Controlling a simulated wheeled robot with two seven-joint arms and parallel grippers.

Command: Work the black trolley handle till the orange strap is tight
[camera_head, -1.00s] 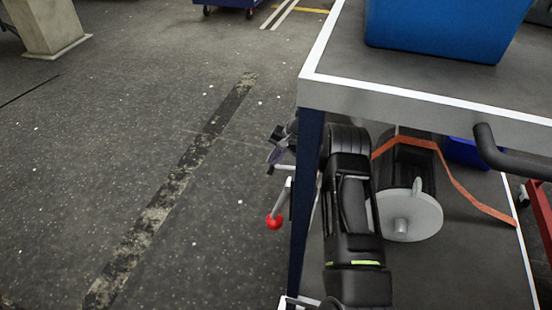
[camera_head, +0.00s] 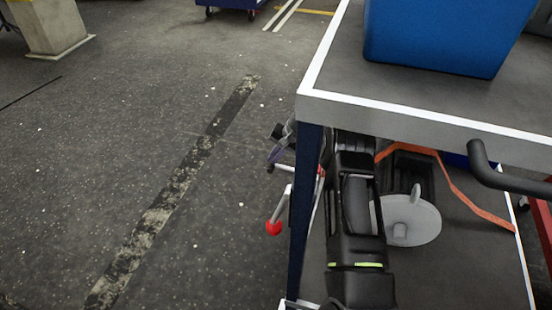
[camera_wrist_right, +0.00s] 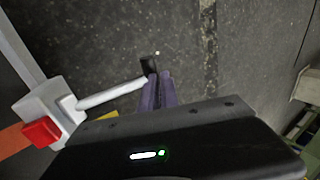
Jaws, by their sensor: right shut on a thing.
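The black handle (camera_wrist_right: 148,66) sits at the outer end of a light grey crank arm (camera_wrist_right: 112,94). In the right wrist view the purple fingers of my right gripper (camera_wrist_right: 158,90) are shut on it. In the head view my right gripper (camera_head: 274,155) is just left of the trolley's blue leg; my black arm reaches there from under the top shelf and partly hides the lower shelf. The orange strap (camera_head: 462,191) runs over a black object (camera_head: 412,178) and slopes to the lower shelf's right edge. It also shows in the right wrist view (camera_wrist_right: 13,141). My left gripper is not visible.
A red-knobbed lever (camera_head: 276,227) hangs beside the blue leg (camera_head: 305,200). A grey disc (camera_head: 412,219) stands beside my arm. A blue bin (camera_head: 445,40) rests on the top shelf. A black push bar (camera_head: 510,178) juts out at right. The floor at left is open.

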